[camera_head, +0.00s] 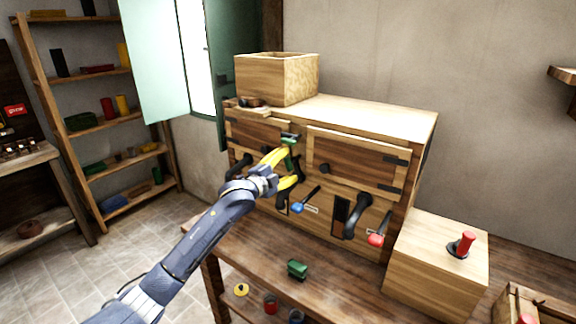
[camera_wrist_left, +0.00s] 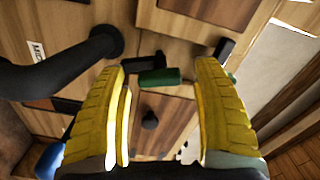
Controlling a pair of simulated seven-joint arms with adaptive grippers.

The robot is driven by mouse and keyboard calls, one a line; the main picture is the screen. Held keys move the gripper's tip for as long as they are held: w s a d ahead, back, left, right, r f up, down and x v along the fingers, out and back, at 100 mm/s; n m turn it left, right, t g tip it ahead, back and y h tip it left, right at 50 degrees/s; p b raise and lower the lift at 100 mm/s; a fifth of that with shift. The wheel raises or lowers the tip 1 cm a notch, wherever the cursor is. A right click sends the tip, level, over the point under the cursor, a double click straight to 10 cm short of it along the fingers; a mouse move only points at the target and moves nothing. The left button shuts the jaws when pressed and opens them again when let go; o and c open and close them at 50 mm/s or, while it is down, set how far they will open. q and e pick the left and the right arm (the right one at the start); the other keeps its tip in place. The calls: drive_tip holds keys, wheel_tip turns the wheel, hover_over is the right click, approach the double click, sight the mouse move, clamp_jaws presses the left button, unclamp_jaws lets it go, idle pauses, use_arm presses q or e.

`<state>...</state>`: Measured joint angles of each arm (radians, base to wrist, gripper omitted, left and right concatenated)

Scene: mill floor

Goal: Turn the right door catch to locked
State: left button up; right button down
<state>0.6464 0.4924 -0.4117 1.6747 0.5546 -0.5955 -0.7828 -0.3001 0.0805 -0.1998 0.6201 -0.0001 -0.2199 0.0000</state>
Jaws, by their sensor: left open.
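The wooden cabinet (camera_head: 420,125) has a left door (camera_head: 255,133) and a right door (camera_head: 355,155) with a dark knob (camera_head: 323,168). A green-handled catch (camera_head: 289,139) sits between the doors. My left gripper (camera_head: 291,165), with yellow fingers, is open in front of the cabinet by this catch. In the left wrist view, a green handle (camera_wrist_left: 160,77) on a black mount lies between the spread finger tips (camera_wrist_left: 162,66), with no clear contact. A dark knob (camera_wrist_left: 150,120) shows on a door panel beyond. My gripper partly hides the cabinet front. My right gripper is not in view.
Below the doors are a blue-ended lever (camera_head: 305,199), a red-ended lever (camera_head: 380,230) and a curved black handle (camera_head: 355,218). A green block (camera_head: 297,269) lies on the bench. A box with a red-topped stick (camera_head: 467,243) stands right. An open wooden box (camera_head: 290,80) tops the cabinet.

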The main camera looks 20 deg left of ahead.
use_arm(q)
drive_tip(key=shift+w+d, duration=0.2)
drive_tip(key=shift+w, duration=0.35)
drive_tip(key=shift+c, duration=0.4)
clamp_jaws()
